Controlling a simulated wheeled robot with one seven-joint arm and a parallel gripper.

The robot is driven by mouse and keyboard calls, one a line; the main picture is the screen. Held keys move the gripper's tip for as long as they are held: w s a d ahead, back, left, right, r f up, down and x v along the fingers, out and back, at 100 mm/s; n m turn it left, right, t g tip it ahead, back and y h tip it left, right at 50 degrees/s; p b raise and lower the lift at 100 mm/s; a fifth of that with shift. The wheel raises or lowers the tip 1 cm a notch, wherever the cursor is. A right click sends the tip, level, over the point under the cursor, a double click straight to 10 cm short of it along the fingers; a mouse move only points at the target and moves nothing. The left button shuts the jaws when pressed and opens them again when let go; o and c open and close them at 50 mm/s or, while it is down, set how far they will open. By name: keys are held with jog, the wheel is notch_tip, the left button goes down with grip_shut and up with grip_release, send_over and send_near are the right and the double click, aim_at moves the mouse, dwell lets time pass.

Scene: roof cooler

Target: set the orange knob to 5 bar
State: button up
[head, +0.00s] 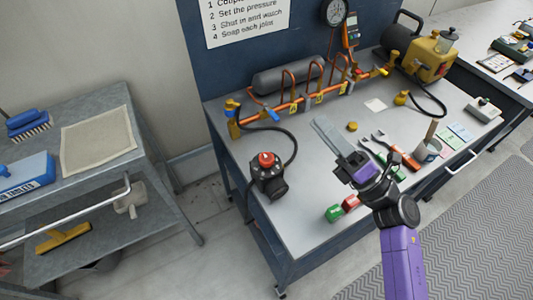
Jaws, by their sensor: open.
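The orange knob (266,159) sits on top of a black regulator (268,184) at the left front part of the grey workbench (305,215). A black hose runs from the regulator area to the copper pipework behind it. A round dial gauge (334,12) hangs at the top of the blue panel; its reading is too small to make out. My gripper (320,124) is open and empty above the middle of the bench, to the right of the knob and apart from it. The knob's setting cannot be read.
Copper pipes (287,111) with a grey cylinder (288,75) line the back. Wrenches (383,140), a cup (427,150) and green and red blocks (334,213) lie right and front. A yellow pump (430,57) stands back right. A grey cart (95,175) stands left.

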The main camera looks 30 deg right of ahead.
jog(key=w+f+n+g+y, duration=0.3)
jog(key=w+f+n+g, duration=0.1)
jog(key=n, duration=0.5)
jog(key=n+g+y, duration=0.2)
jog(key=n+g, duration=0.3)
jog(key=n, duration=0.2)
send_near(274, 160)
jog(key=x, duration=0.4)
jog(key=shift+r, duration=0.15)
jog(key=shift+w+a+r+n, duration=0.1)
jog(key=shift+w+a+n, duration=0.2)
jog(key=shift+n, duration=0.1)
jog(key=shift+p+x, duration=1)
jog(key=shift+x, duration=2.5)
grip_shut()
